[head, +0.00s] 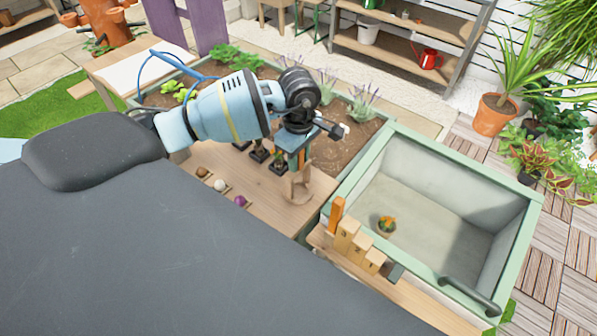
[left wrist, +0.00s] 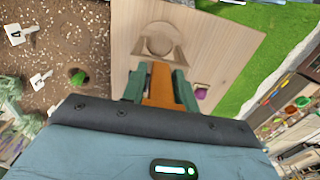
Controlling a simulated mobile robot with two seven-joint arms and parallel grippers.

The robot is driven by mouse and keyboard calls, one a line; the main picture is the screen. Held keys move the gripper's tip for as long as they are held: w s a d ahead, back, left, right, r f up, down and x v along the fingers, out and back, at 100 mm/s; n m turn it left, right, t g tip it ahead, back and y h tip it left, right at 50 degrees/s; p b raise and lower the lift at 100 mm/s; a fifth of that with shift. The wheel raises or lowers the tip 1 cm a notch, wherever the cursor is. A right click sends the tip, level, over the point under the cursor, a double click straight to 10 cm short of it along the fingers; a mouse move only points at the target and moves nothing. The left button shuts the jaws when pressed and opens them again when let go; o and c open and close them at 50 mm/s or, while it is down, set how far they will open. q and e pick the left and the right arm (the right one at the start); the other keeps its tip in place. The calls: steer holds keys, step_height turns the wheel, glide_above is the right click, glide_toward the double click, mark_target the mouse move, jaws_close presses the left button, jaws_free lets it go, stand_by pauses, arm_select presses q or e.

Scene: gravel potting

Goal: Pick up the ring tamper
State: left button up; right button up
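The ring tamper shows as an orange-brown handle (left wrist: 160,84) in the left wrist view, between the green fingers of my left gripper (left wrist: 160,90). Both fingers appear to press on its sides. In front of it, a pale wooden piece with a rounded shape (left wrist: 158,42) lies at the tabletop; whether it is the tamper's ring or its stand I cannot tell. In the head view my left gripper (head: 299,160) points down at this wooden piece (head: 300,186), near the table's right end. The fingers hide most of the handle there. My right gripper is not in view.
Small dark pots (head: 259,153) and bulbs (head: 220,185) are on the wooden table (head: 270,205). A soil bed (head: 335,150) lies behind. To the right is a green-rimmed basin (head: 440,205) with a small potted plant (head: 386,226). Numbered wooden blocks (head: 346,236) stand before it.

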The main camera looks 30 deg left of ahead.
arm_select(q)
steer(key=shift+r, duration=0.15)
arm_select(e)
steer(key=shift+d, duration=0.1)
arm_select(q)
steer(key=shift+r, duration=0.6)
step_height(320, 180, up, 2)
steer(key=shift+s+r, duration=0.1)
steer(key=shift+s+d+r+b, duration=0.2)
steer(key=shift+s+d, duration=0.45)
steer(key=shift+s, duration=1.9)
steer(key=shift+s+d+r+b, duration=0.2)
steer(key=shift+s+d, duration=0.45)
steer(key=shift+s, duration=1.9)
steer(key=shift+s+d+r+b, duration=0.2)
steer(key=shift+s+d, duration=0.45)
steer(key=shift+s, duration=1.9)
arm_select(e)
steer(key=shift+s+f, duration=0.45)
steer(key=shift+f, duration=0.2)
